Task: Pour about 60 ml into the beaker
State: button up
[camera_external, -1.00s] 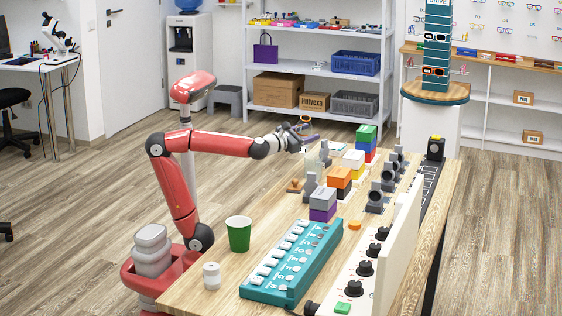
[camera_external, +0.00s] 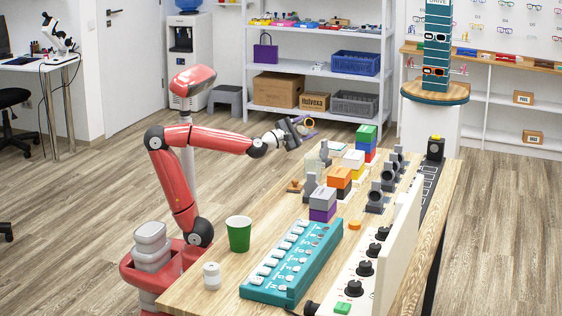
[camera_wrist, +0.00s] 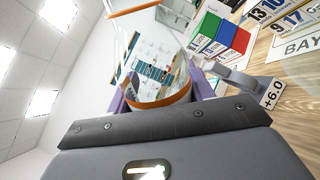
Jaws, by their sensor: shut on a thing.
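My gripper (camera_external: 307,125) is raised above the far part of the table and turned on its side. It is shut on a clear round vessel (camera_wrist: 163,88) with an orange band along its near edge; the purple fingers lie on both sides. The vessel also shows small, as an orange ring (camera_external: 309,123), in the external view. It looks tilted; its contents and any stream cannot be made out. A clear, pale thing (camera_external: 312,160), probably the beaker, stands on the table below and near my gripper. Its fill level is too small to read.
Stacked coloured blocks (camera_external: 366,141) stand close right of my gripper and show in the wrist view (camera_wrist: 220,36). Orange-black and grey-purple blocks (camera_external: 322,202), dark holders (camera_external: 376,197), a teal keyed panel (camera_external: 293,262) and a green cup (camera_external: 239,234) share the table.

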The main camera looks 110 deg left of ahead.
jog(key=shift+a+f+m, duration=0.1)
jog(key=shift+f+m, duration=0.6)
jog(key=shift+f, duration=0.1)
jog(key=m, duration=0.1)
jog(key=m+t, duration=0.1)
jog(key=shift+s+a+m+h, duration=0.1)
jog(key=shift+s+m+h, duration=0.1)
jog(key=shift+m+h, duration=0.15)
jog(key=shift+w+d+r+m+t+h, duration=0.15)
jog(key=shift+r+m+t, duration=0.15)
jog(key=shift+m, duration=0.2)
jog(key=shift+w+d+r+m+t+h, duration=0.1)
jog(key=shift+w+d+r+m+t, duration=0.1)
jog(key=shift+r+m, duration=0.2)
jog(key=shift+f+m, duration=0.15)
jog(key=shift+m, duration=0.1)
jog(key=shift+m+h+b, duration=0.3)
jog(key=shift+m+b, duration=0.05)
jog(key=shift+m, duration=0.45)
jog(key=shift+s+a, duration=0.1)
jog(key=shift+s, duration=0.05)
jog(key=shift+s+a+m, duration=0.15)
jog(key=shift+a+m, duration=0.05)
jog(key=shift+m, duration=0.1)
jog(key=shift+s, duration=0.1)
jog(key=shift+f+m+t+h+b, duration=0.1)
jog(key=shift+m+t+h+b, duration=0.35)
jog(key=shift+m, duration=0.45)
